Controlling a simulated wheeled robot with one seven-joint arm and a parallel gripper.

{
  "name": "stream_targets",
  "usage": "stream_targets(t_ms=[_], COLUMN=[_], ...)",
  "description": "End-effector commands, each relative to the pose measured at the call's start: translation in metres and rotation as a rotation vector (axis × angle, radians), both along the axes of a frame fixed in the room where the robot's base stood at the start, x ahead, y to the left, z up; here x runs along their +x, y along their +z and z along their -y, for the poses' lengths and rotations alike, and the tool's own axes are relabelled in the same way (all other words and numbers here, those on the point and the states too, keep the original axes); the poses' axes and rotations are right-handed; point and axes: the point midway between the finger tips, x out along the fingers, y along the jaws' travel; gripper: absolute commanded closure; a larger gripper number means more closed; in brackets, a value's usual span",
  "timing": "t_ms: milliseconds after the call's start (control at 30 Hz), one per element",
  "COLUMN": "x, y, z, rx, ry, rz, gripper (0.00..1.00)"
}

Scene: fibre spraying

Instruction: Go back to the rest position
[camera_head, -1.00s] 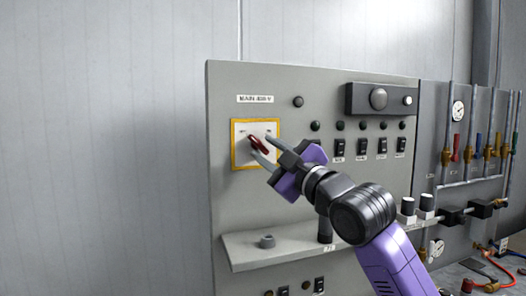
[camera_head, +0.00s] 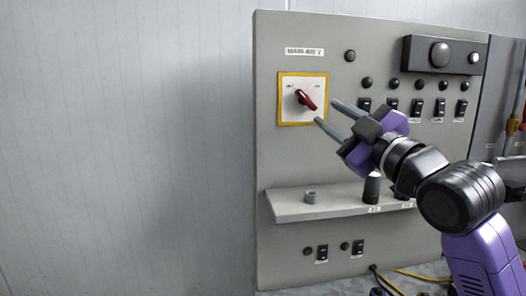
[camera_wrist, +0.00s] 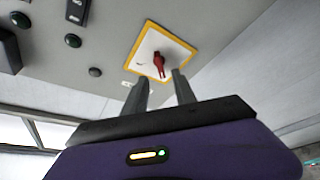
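A grey control panel (camera_head: 274,160) stands against the wall. On it, a red rotary switch (camera_head: 305,99) sits on a white plate with a yellow border, tilted toward the lower right in the head view. The switch also shows in the wrist view (camera_wrist: 159,64), beyond my fingertips. My gripper (camera_head: 326,112) is open and empty, to the right of the switch and apart from it. Its two fingers (camera_wrist: 158,82) are spread in the wrist view, with nothing between them.
A shelf (camera_head: 290,210) juts from the panel below, with a small ring-shaped part (camera_head: 310,196) and a dark cylinder (camera_head: 371,188) on it. Pipes stand at the far right. The wall at left (camera_head: 120,150) is clear.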

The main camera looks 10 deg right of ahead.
Motion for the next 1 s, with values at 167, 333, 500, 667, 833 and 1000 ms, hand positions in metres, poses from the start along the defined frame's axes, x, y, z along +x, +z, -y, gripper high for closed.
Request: stream_targets(t_ms=[167, 333, 500, 667, 833, 1000], x=[-0.015, -0.041, -0.058, -0.079, -0.105, -0.136], y=[0.033, 0.033, 0.004, -0.041, -0.099, -0.159], z=[0.001, 0.021, 0.034, 0.044, 0.048, 0.046], rx=[0.091, 0.259, 0.407, 0.557, 0.696, 0.8], ry=[0.026, 0.035, 0.039, 0.028, 0.002, -0.036], rz=[0.107, 0.209, 0.247, 0.261, 0.25, 0.215], gripper=[0.67, 0.67, 0.67, 0.67, 0.67, 0.67])
